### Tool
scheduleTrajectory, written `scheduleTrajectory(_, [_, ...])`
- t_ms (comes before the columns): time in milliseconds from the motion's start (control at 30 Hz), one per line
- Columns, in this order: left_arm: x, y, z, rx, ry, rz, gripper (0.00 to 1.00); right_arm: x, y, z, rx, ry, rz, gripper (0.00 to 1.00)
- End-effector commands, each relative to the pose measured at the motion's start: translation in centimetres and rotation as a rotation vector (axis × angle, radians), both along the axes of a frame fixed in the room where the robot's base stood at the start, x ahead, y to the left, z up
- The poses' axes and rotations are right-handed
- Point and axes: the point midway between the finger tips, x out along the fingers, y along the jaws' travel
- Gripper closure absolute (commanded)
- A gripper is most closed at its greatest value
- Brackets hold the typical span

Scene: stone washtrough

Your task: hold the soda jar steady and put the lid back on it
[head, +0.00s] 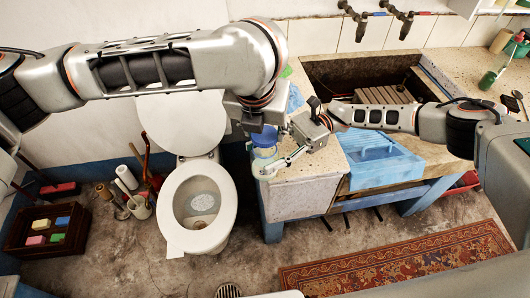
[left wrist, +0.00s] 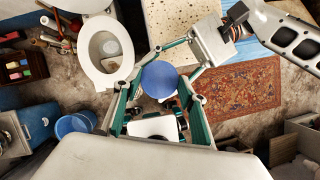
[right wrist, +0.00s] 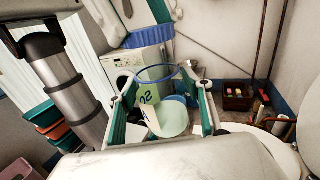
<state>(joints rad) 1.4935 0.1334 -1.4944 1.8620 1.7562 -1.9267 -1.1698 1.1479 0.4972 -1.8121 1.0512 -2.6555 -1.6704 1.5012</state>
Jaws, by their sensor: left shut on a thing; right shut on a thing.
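My left gripper (head: 260,125) points down and is shut on the round blue lid (head: 266,138). The lid's top fills the space between its fingers in the left wrist view (left wrist: 158,80). The clear soda jar (head: 262,160) is below the lid, with my right gripper (head: 276,165) shut around its side. In the right wrist view the jar (right wrist: 150,98) shows a blue rim and green lettering between the fingers. There the lid (right wrist: 148,39) hangs above the jar's open rim with a gap. The lid hides the jar in the left wrist view.
The jar is held at the left end of the stone counter (head: 305,190), near the toilet (head: 172,215). Taps (head: 355,20) stand above the trough behind.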

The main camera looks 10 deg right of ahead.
Motion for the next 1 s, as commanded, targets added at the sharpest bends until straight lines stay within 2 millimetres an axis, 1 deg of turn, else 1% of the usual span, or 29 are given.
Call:
scheduleTrajectory(167, [0.0, 0.01, -0.37, 0.0, 0.0, 0.0, 0.65, 0.03, 0.03, 0.08, 0.001, 0.0, 0.0, 0.89])
scheduleTrajectory(500, [0.01, -0.03, -0.08, -0.001, -0.026, -0.001, 0.65, 0.03, 0.03, 0.08, 0.001, 0.0, 0.0, 0.89])
scheduleTrajectory(1000, [-0.01, -0.04, -0.27, -0.001, -0.024, 0.001, 0.65, 0.03, 0.03, 0.08, 0.001, 0.0, 0.0, 0.89])
